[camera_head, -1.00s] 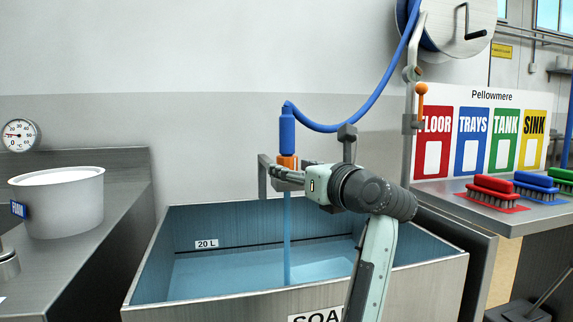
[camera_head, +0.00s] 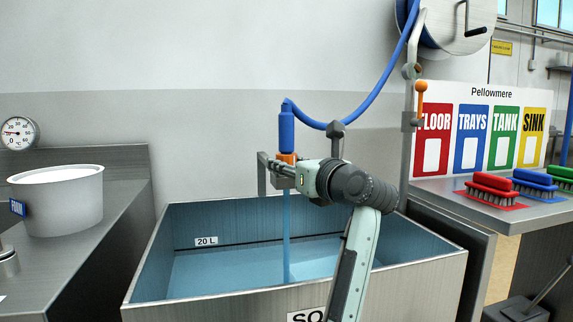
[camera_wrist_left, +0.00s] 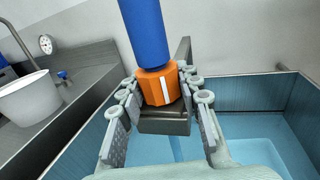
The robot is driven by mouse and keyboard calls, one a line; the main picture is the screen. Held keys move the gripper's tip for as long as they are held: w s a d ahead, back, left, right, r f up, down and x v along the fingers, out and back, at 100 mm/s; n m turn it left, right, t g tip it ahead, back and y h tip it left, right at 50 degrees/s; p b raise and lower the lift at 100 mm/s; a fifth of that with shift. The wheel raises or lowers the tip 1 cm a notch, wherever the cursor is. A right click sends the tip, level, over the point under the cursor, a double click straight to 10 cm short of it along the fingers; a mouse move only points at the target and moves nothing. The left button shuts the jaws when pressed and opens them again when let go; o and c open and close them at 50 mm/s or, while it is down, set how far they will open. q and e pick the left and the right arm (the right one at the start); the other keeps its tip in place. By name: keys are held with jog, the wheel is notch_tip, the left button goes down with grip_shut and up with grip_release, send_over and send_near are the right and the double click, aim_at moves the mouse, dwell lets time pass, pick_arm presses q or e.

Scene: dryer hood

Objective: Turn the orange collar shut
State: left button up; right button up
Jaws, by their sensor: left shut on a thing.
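The orange collar (camera_head: 287,158) sits at the lower end of the blue hose nozzle (camera_head: 286,131), above the sink. A stream of water (camera_head: 286,235) runs down from it into the sink. My left gripper (camera_head: 284,168) is at the collar, coming from the right. In the left wrist view the collar (camera_wrist_left: 158,86), with a white mark on its face, sits between the two fingers of the gripper (camera_wrist_left: 160,90), which are shut on it. A grey metal bracket (camera_wrist_left: 164,122) is just beneath the collar. My right gripper is not in view.
The steel sink (camera_head: 400,283) holds water below a 20 L mark. A white bucket (camera_head: 65,205) stands on the left counter. Several brushes (camera_head: 493,188) lie on the right counter. A post with an orange-tipped lever (camera_head: 421,88) stands behind my arm.

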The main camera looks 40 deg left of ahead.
pick_arm(q)
jog(key=shift+m+t, duration=0.3)
jog(key=shift+t, duration=0.2)
jog(key=shift+m+t+h+p, duration=0.3)
jog(key=shift+t+h, duration=0.1)
jog(key=shift+h, duration=0.1)
jog(key=m+t+h+p, duration=0.1)
jog(key=m+t+h, duration=0.1)
jog(key=m+t+h+p, duration=0.2)
jog(key=t, duration=0.1)
jog(key=shift+s+r+h, duration=0.1)
jog(key=shift+r+h, duration=0.05)
jog(key=shift+h, duration=0.15)
jog(key=shift+m+t+h+p, duration=0.3)
jog(key=shift+m+t+h, duration=0.2)
jog(key=shift+m+h, duration=0.3)
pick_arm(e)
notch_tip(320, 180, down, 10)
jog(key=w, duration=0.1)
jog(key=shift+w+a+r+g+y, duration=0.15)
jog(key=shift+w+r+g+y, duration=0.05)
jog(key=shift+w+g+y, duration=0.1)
pick_arm(q)
jog(key=o, duration=1.2)
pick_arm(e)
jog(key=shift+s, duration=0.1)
